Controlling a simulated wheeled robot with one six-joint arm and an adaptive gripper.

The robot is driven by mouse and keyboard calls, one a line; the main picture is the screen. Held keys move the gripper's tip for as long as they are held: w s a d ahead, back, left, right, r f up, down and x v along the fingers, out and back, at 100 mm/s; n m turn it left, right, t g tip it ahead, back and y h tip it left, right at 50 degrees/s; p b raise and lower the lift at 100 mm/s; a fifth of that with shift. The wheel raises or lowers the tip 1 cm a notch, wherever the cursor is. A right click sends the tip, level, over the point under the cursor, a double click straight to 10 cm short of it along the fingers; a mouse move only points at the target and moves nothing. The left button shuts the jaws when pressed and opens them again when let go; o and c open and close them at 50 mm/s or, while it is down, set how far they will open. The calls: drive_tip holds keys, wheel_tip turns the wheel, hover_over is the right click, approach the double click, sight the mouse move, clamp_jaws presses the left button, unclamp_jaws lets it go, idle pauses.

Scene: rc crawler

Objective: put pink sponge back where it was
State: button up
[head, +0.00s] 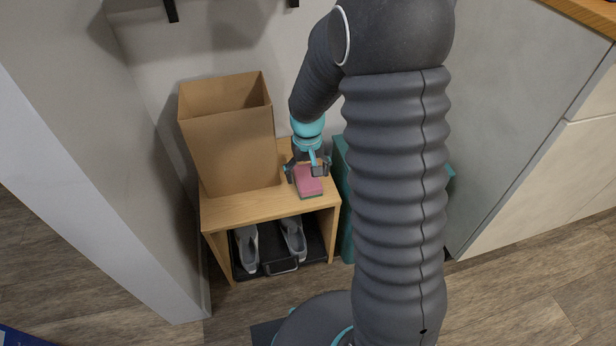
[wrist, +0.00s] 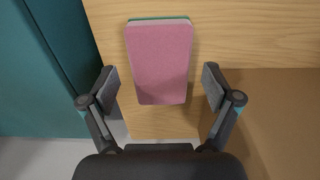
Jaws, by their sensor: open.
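The pink sponge (head: 308,181) lies flat on the wooden bench (head: 228,211), near its right end. It has a pink top and a teal-green underside. In the wrist view the sponge (wrist: 160,62) lies on the bare wood (wrist: 245,35), with its near end between my fingers. My gripper (head: 307,170) is over the sponge, pointing down. In the wrist view my gripper (wrist: 160,88) is open, with one finger on each side of the sponge and a gap on both sides.
A tall open cardboard box (head: 232,150) stands on the bench, left of the sponge. Grey shoes (head: 247,248) sit on a dark tray (head: 281,266) below the bench. A teal container (head: 346,225) stands close to the bench's right side. Walls close in at the left and back.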

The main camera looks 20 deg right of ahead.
sight(308, 178)
wheel_tip(308, 178, up, 10)
drive_tip(key=s+r+t, duration=0.2)
drive_tip(key=s+r, duration=0.4)
drive_tip(key=s, duration=0.5)
drive_tip(key=s+r+t, duration=0.3)
drive_tip(key=s+r, duration=0.4)
drive_tip(key=s, duration=0.5)
drive_tip(key=shift+r+t+p, duration=0.25)
drive_tip(key=shift+t+p, duration=0.05)
drive_tip(key=shift+p, duration=0.05)
